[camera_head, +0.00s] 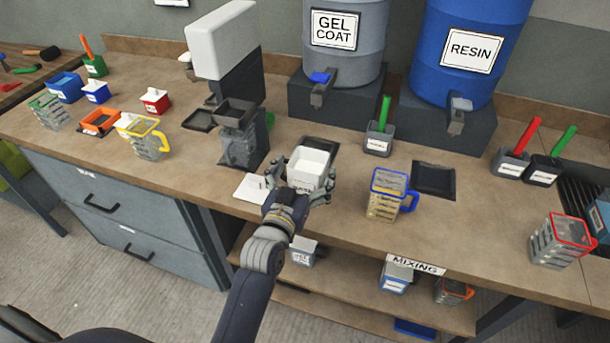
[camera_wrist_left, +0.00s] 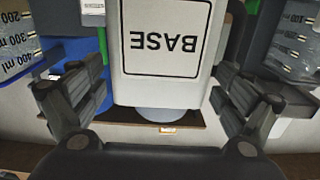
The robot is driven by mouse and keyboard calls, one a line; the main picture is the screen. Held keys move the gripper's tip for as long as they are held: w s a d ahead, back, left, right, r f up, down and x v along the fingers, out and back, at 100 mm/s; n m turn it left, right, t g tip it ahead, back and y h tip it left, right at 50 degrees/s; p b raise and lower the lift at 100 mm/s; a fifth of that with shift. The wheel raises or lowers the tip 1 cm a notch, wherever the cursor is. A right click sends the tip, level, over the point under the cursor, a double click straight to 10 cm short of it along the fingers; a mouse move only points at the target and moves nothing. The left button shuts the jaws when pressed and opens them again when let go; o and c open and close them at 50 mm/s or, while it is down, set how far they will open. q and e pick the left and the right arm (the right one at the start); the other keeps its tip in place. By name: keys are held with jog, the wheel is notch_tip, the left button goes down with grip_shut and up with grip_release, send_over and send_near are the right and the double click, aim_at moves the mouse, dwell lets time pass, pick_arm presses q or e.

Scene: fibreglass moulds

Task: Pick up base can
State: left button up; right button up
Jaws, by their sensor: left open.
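The base can (camera_head: 308,165) is a white open-topped container on the workbench, in the middle of the head view. In the left wrist view, the can (camera_wrist_left: 165,75) shows a label reading BASE, upside down. My left gripper (camera_head: 305,188) is at the can's front, with one finger on each side of it. In the left wrist view, the left gripper (camera_wrist_left: 162,95) is open, and gaps show between its fingers and the can's walls. The can's underside is hidden. My right gripper is not in view.
A blue-rimmed measuring jug (camera_head: 385,195) stands right of the can and a grey machine (camera_head: 240,135) stands left. A white lid-like piece (camera_head: 252,188) lies beside my wrist. The GEL COAT drum (camera_head: 345,50) and RESIN drum (camera_head: 470,55) stand behind. Free bench lies around (camera_head: 460,225).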

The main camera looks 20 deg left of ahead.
pick_arm(q)
jog(key=shift+c, duration=0.5)
jog(key=c, duration=1.8)
jog(key=shift+r, duration=0.25)
jog(key=shift+c, duration=1.3)
jog(key=shift+w, duration=0.1)
